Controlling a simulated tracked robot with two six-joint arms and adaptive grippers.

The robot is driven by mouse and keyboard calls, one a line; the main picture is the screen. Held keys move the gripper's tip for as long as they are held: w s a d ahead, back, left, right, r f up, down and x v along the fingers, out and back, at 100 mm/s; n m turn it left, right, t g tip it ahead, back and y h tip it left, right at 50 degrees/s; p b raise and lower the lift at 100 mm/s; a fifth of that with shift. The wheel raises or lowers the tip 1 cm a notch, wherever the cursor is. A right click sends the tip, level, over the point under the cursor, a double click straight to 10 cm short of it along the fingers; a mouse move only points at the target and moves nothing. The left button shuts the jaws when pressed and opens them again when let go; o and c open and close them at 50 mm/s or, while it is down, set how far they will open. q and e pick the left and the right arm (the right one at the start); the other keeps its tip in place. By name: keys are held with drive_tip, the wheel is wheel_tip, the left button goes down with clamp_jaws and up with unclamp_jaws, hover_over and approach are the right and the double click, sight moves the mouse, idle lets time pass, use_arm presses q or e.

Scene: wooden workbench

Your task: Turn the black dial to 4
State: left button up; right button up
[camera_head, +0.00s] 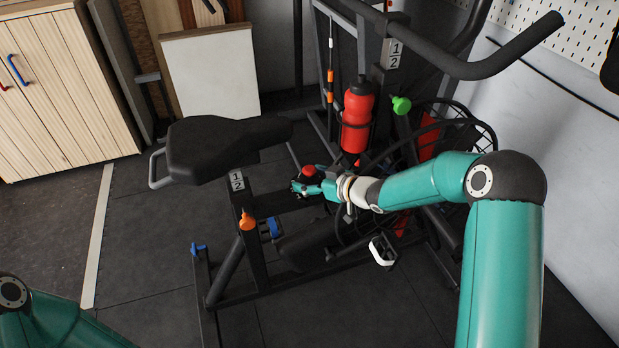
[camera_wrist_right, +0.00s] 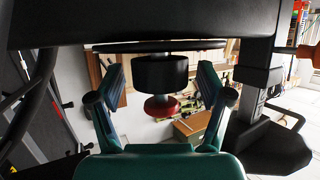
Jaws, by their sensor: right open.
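The black dial (camera_wrist_right: 162,72) shows in the right wrist view as a short black cylinder against a wider black disc, with a red knob (camera_wrist_right: 160,107) on its other side. My right gripper (camera_wrist_right: 160,82) is open, with one finger on each side of the dial and a visible gap to each. In the head view, my right gripper (camera_head: 303,187) is at the exercise bike's bar, and a red cap (camera_head: 308,170) shows beside it. The dial's numbers cannot be read in either view. Only part of my left arm shows at the lower left; its gripper is out of view.
The bike's black seat (camera_head: 205,148) is left of my right gripper. A red bottle (camera_head: 357,118) and a green knob (camera_head: 401,105) are behind it. An orange knob (camera_head: 247,221) sits on the seat post. A wooden cabinet (camera_head: 62,90) stands at the left, with clear floor before it.

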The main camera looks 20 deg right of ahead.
drive_tip(key=v, duration=1.1)
drive_tip(key=shift+s+d, duration=0.15)
drive_tip(key=shift+s, duration=0.15)
drive_tip(key=s+a+f+m+g, duration=0.2)
drive_tip(key=s+a+f, duration=0.2)
drive_tip(key=a+f, duration=0.3)
drive_tip(key=s+a+f+m+g, duration=0.1)
drive_tip(key=s+a+f+g, duration=0.15)
drive_tip(key=a+f, duration=0.45)
drive_tip(key=s+d+f+m+g+h, duration=0.1)
drive_tip(key=s+f+m+g+h, duration=0.15)
drive_tip(key=s+f, duration=0.6)
drive_tip(key=s+f+m+g+h, duration=0.1)
drive_tip(key=s+f+m+g, duration=0.3)
drive_tip(key=s, duration=0.8)
wheel_tip(320, 180, up, 24)
drive_tip(key=n+p, duration=0.1)
drive_tip(key=p, duration=2.4)
drive_tip(key=shift+w+d+r, duration=0.2)
drive_tip(key=shift+d, duration=0.1)
